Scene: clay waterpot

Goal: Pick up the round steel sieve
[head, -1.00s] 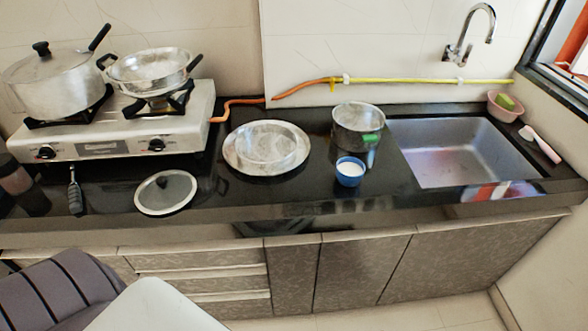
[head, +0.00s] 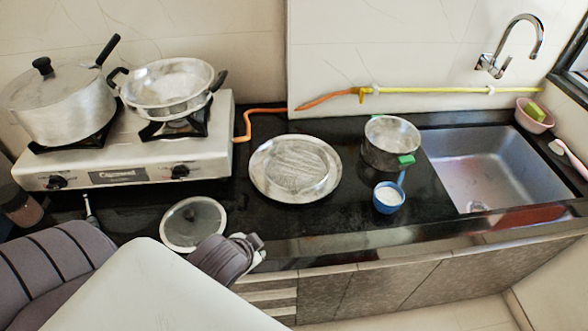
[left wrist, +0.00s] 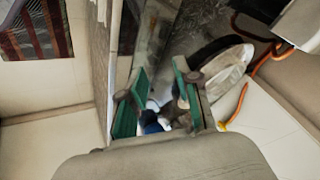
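A wide, shallow round steel piece (head: 295,170) with a textured round centre lies on the black counter, left of the small pot. I take it for the sieve; I cannot make out holes in it. A round, pale metal piece, probably the same one, shows right of the fingers in the left wrist view (left wrist: 226,70). My left gripper (head: 256,246) is low at the counter's front edge, in front of the steel piece and apart from it. In the left wrist view its two green-padded fingers (left wrist: 160,97) are spread, with nothing held. My right gripper is out of view.
A steel pot (head: 390,145) with a green clip and a blue cup (head: 388,198) stand right of the steel piece. A glass lid (head: 193,222) lies beside my left wrist. The stove (head: 125,170) holds a lidded pot (head: 62,100) and a pan (head: 168,85). The sink (head: 490,165) is right.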

